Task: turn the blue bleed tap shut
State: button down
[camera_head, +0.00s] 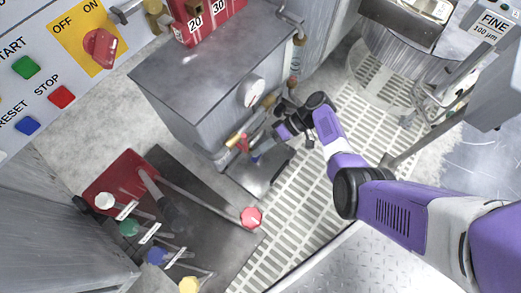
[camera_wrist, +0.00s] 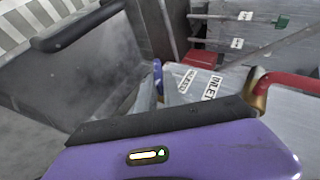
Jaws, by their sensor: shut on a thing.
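The blue bleed tap (camera_wrist: 158,74) shows in the wrist view as a narrow blue piece just beyond my gripper. My gripper (camera_wrist: 152,96) is shut on it, though the grip is mostly hidden behind the gripper's purple body and dark edge. In the head view my gripper (camera_head: 262,150) reaches down to the small pipework at the foot of the grey cabinet. The tap is too small there to tell how far it is turned.
A white INLET label (camera_wrist: 211,87) and a red handle (camera_wrist: 292,84) on a brass fitting are close by on the right. The grey cabinet (camera_head: 200,75) stands beside my arm. Slatted flooring (camera_head: 320,190) is mostly clear.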

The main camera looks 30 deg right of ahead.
jog(key=shift+s, duration=0.1)
jog(key=c, duration=1.5)
grip_release()
